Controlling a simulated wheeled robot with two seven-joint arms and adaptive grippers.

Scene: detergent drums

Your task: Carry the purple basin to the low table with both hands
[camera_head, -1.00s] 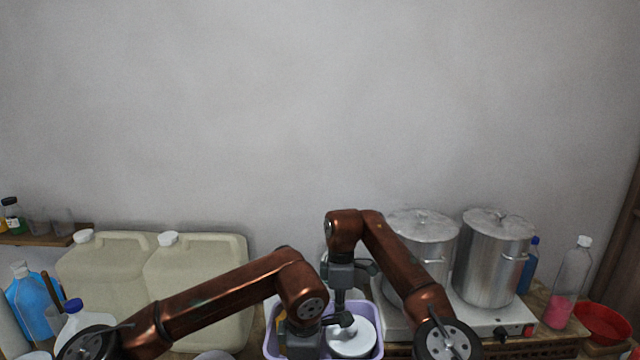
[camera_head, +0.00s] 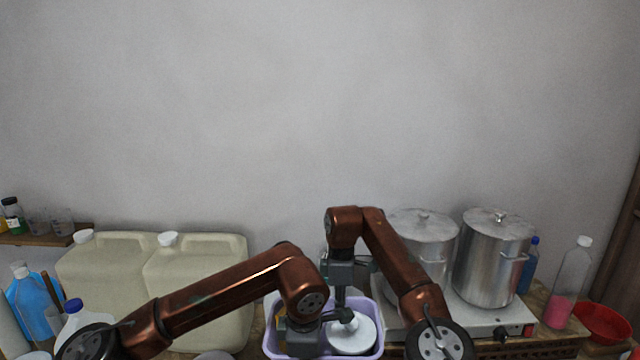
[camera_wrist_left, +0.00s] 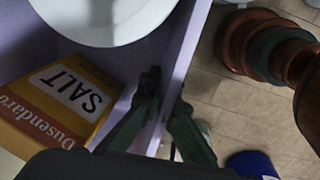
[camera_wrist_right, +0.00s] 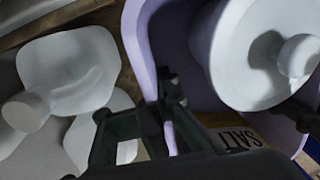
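The purple basin (camera_head: 374,352) is at the bottom centre of the head view. It holds a white round lidded item (camera_head: 352,336) and a yellow box marked SALT (camera_wrist_left: 55,100). My left gripper (camera_wrist_left: 165,92) has its fingers on either side of a basin wall, closed in on it. My right gripper (camera_wrist_right: 160,98) has its fingers on either side of the opposite part of the rim, also closed in on it. In the head view my forearms hide part of the basin. The low table cannot be made out.
Two metal pots (camera_head: 492,258) stand on a white hotplate (camera_head: 470,322) close to the basin's right. Pale jerrycans (camera_head: 205,290) stand to the left. A pink-filled bottle (camera_head: 566,285) and a red bowl (camera_head: 603,322) are far right. Tiled floor (camera_wrist_left: 225,95) shows beside the basin.

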